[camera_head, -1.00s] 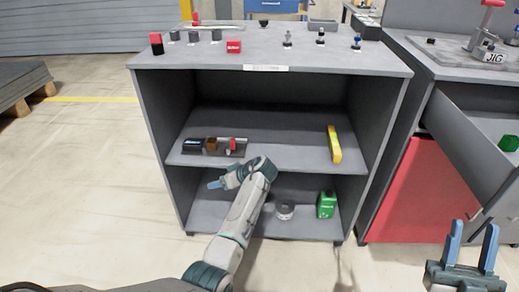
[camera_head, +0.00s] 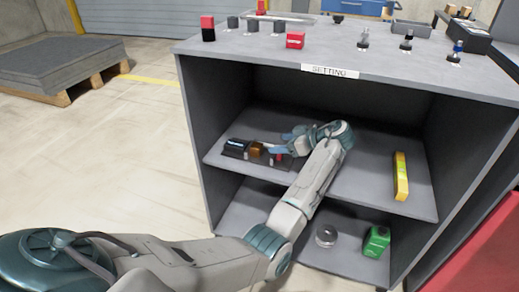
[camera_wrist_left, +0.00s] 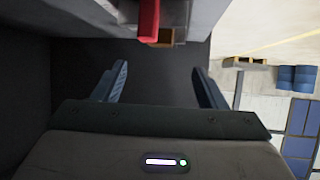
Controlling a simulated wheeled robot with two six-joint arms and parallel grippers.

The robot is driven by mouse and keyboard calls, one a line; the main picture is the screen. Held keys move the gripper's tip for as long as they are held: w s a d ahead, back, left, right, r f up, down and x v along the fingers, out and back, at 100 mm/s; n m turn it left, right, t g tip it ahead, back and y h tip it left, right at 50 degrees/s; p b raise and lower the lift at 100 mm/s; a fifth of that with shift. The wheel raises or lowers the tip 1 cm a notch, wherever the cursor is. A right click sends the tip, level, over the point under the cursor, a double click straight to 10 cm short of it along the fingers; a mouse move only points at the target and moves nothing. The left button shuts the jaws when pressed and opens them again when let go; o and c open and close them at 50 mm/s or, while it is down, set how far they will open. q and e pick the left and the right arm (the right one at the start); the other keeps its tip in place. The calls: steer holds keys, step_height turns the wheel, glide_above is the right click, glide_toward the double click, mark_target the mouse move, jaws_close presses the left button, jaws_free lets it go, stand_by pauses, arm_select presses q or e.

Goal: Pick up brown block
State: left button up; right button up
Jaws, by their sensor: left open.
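The brown block (camera_head: 256,149) sits on the middle shelf of the grey cabinet, in a dark holder between a black piece (camera_head: 237,146) and a red piece (camera_head: 279,154). In the left wrist view the brown block (camera_wrist_left: 166,36) shows partly behind the red piece (camera_wrist_left: 148,20), ahead of the fingers. My left gripper (camera_head: 281,143) reaches into the shelf space from the right, close to the red piece, and partly covers that end of the holder. In the wrist view the left gripper (camera_wrist_left: 160,72) has its fingers apart with nothing between them. My right gripper is out of view.
A yellow level (camera_head: 400,176) lies on the same shelf to the right. A round metal piece (camera_head: 326,236) and a green box (camera_head: 377,241) are on the bottom shelf. The cabinet top (camera_head: 380,75) hangs over the shelf, and the left side wall (camera_head: 197,140) is near the holder.

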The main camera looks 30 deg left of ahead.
mark_target(258, 146)
arm_select(q)
steer(key=b+x, duration=0.2)
steer(key=x, duration=0.7)
steer(key=shift+a+f, duration=0.1)
steer(key=shift+f, duration=0.05)
steer(key=c, duration=1.2)
steer(key=shift+c, duration=0.6)
